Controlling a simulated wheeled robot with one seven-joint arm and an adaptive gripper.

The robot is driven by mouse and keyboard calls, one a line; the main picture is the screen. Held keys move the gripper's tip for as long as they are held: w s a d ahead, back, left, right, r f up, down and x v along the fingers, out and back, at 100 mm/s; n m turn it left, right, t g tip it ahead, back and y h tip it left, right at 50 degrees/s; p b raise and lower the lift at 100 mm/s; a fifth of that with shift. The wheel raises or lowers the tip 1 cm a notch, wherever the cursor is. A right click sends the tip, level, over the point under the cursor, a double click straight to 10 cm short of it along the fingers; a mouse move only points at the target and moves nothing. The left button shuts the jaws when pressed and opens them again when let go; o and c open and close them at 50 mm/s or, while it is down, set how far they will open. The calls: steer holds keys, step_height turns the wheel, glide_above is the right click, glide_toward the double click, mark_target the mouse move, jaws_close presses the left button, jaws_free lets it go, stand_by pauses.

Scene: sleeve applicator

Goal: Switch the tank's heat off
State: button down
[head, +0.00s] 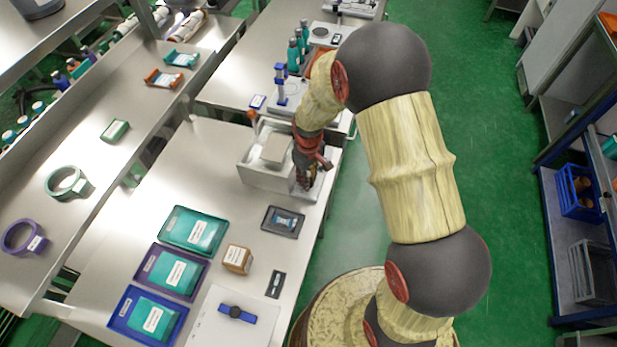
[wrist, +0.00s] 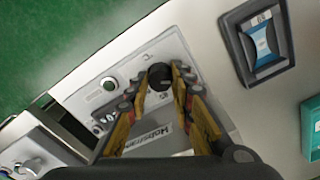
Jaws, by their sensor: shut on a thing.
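The tank (head: 265,158) is a grey metal box with a lidded top on the bench. In the head view my gripper (head: 306,180) is at the tank's right end and hides the panel. I cannot read the knob's setting.
A dark tray with a blue-labelled item (head: 283,221) lies close to the tank; it also shows in the wrist view (wrist: 262,42). A cardboard box (head: 237,259) and teal, purple and blue trays stand nearer. Green floor (wrist: 50,40) lies past the bench edge.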

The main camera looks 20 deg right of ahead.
steer(key=shift+n, duration=0.6)
steer(key=c, duration=1.5)
jaws_free()
steer(key=shift+c, duration=0.2)
step_height(320, 180, up, 12)
